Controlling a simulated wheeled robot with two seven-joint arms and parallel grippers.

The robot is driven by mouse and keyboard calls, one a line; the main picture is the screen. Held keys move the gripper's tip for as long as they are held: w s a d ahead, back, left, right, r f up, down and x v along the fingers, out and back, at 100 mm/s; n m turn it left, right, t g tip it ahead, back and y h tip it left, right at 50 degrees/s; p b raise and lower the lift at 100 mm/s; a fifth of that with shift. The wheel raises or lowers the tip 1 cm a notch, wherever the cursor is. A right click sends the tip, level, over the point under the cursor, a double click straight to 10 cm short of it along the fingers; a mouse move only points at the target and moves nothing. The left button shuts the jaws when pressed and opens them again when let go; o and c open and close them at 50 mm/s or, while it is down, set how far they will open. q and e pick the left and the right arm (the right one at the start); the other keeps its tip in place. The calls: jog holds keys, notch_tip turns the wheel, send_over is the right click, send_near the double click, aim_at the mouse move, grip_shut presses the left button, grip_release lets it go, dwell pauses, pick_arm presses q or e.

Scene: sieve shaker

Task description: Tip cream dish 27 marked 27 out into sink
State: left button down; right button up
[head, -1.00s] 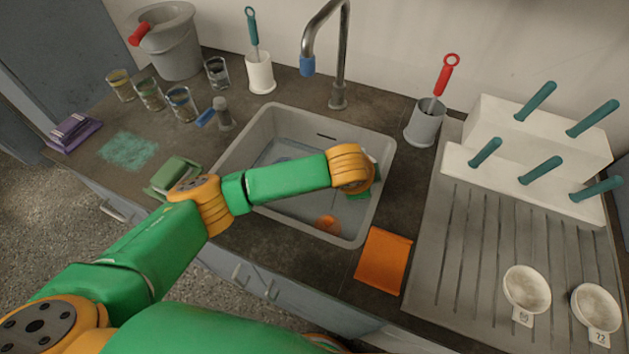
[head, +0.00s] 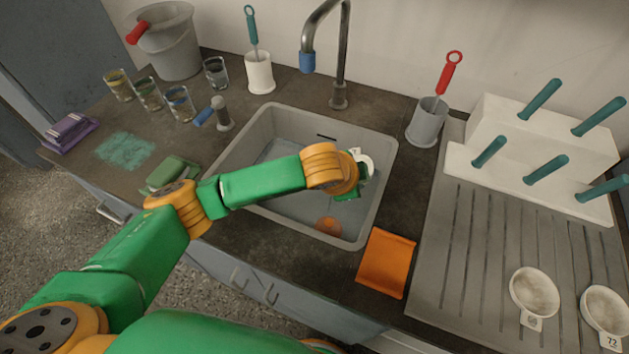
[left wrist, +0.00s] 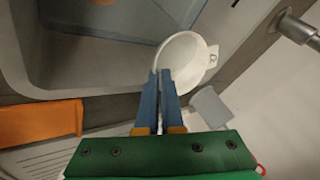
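A cream dish (head: 364,162) with a tab handle is held over the right part of the grey sink (head: 268,120). In the left wrist view the dish (left wrist: 184,62) shows its pale hollow and its tab, whose mark I cannot read. My left gripper (left wrist: 160,78) is shut on the dish's rim. In the head view the dish looks tilted, partly hidden behind my left wrist. I see no contents in it. The sink has a bluish floor area and a round orange patch (head: 328,225). My right gripper is not in view.
The tap (head: 340,60) stands behind the sink. Two cream dishes, one (head: 535,290) and one marked 72 (head: 604,312), lie on the drainer (head: 455,260) at right. A grey pot (head: 427,122) stands behind right.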

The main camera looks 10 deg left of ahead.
pick_arm(q)
jog(key=shift+s+a+r+n+t+h+b, duration=0.15)
jog(key=shift+a+h+b, duration=0.4)
jog(key=shift+b, duration=0.45)
jog(key=shift+s+a+r+n+t+h+b, duration=0.15)
jog(key=shift+a+h+b, duration=0.2)
jog(key=shift+a+b, duration=0.45)
jog(key=h+b, duration=0.1)
jog(key=b, duration=0.2)
jog(key=a+h+b, duration=0.1)
jog(key=b, duration=0.3)
jog(key=a+r+n+t+h+b, duration=0.1)
jog(key=b, duration=0.2)
jog(key=shift+s+h, duration=0.2)
jog(key=shift+h, duration=0.1)
dwell(1.8)
jog(key=shift+a+r+n+t+h+b, duration=0.1)
jog(key=shift+a+n+t+h+b, duration=0.25)
jog(key=shift+h+b, duration=0.5)
dwell(0.4)
jog(key=shift+s+a+r, duration=0.1)
jog(key=shift+r, duration=0.05)
